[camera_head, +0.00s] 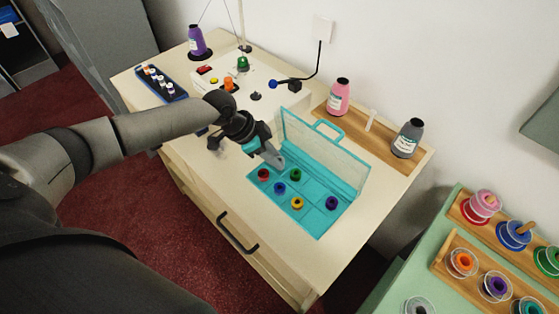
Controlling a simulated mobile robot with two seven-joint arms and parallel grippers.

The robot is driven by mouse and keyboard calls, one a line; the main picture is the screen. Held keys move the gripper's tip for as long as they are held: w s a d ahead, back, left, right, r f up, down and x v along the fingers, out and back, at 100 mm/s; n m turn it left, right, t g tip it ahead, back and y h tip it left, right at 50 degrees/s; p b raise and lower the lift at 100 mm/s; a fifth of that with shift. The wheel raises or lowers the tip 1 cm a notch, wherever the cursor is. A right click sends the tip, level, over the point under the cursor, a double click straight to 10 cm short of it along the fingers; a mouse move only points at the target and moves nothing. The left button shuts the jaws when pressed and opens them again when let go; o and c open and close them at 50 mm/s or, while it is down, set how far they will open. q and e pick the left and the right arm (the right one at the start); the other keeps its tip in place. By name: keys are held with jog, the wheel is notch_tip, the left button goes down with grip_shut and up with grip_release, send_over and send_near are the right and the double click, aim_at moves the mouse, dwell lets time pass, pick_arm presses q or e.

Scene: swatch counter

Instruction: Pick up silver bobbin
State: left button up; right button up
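My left gripper (275,158) reaches in from the left, with its grey tip over the back-left corner of the open teal bobbin case (312,217). I cannot tell whether its fingers are open, shut or holding something. The case holds a red bobbin (263,174), a green bobbin (295,174), a blue bobbin (280,188), a yellow bobbin (297,203) and a purple bobbin (331,203). A dark blue tray (177,95) at the back left holds several small pale or silvery pieces, too small to identify surely as silver bobbins. My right gripper is out of view.
The case's clear lid (325,150) stands raised behind it. A white sewing machine (265,85) is behind my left wrist. Pink (339,97) and grey (408,138) thread cones stand on a wooden board. A green table (405,275) with spools is at right. The counter's front is clear.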

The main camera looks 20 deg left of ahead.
pick_arm(q)
grip_shut()
jog(key=shift+s+r, duration=0.1)
jog(key=shift+r, duration=0.1)
